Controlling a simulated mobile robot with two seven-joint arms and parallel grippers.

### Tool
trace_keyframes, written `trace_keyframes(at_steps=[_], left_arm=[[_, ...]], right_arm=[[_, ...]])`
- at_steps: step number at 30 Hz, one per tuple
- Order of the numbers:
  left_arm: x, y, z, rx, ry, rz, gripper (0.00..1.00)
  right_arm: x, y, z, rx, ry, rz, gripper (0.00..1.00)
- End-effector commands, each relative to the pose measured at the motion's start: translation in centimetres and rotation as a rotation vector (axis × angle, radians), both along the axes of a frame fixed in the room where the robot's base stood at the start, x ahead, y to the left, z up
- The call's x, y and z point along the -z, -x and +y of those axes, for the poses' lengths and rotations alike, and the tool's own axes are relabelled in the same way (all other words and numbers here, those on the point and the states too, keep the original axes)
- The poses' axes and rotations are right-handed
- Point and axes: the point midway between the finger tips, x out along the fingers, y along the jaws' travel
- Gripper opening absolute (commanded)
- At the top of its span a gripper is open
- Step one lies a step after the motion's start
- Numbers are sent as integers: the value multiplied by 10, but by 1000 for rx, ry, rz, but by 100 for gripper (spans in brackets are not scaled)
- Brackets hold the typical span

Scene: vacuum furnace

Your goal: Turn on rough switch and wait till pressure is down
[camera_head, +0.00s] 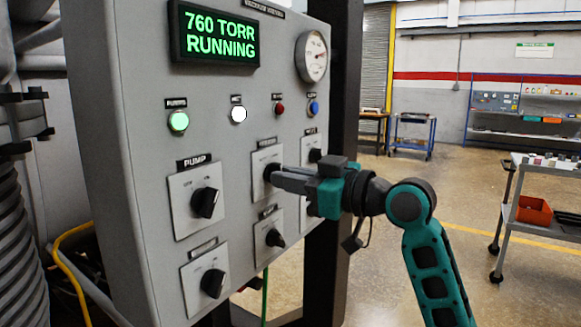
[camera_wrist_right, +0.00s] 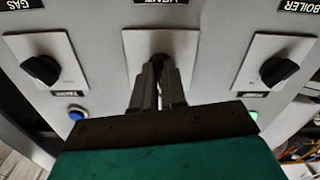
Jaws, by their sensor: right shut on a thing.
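The grey control panel (camera_head: 140,150) fills the left half of the head view. Its display (camera_head: 215,35) reads 760 TORR RUNNING in green. A round gauge (camera_head: 312,57) sits at the upper right. My right gripper (camera_head: 275,175) is shut on the black knob of the upper middle switch (camera_head: 262,158); it shows in the right wrist view (camera_wrist_right: 157,82) with that switch's plate (camera_wrist_right: 185,48) behind the fingers. The knob is mostly hidden, and its label is too small to read. The PUMP switch (camera_head: 206,202) is left of it. My left gripper is out of view.
Below are a lower middle switch (camera_head: 271,237) and a lower left switch (camera_head: 212,282). Above are a lit green lamp (camera_head: 178,121), a white lamp (camera_head: 238,114), a red button (camera_head: 279,109) and a blue button (camera_head: 313,107). A cart (camera_head: 540,167) stands right; open floor lies between.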

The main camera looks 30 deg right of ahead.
Motion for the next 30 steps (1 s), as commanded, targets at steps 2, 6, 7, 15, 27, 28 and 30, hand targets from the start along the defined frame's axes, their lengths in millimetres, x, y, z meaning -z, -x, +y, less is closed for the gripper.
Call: trace_keyframes(at_steps=[2,6,7,15,27,28,30], left_arm=[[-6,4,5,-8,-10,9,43],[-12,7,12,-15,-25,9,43],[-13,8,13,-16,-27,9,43],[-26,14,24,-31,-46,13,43],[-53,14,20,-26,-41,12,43],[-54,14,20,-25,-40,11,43],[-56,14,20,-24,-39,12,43]], right_arm=[[-3,0,1,-1,-66,36,0],[-3,0,1,-2,-190,87,0],[-3,1,2,-1,-217,99,0],[-3,1,2,-1,-436,187,0],[-1,1,3,0,-634,268,0],[-1,1,3,0,-641,271,0],[0,1,3,0,-656,277,0]])
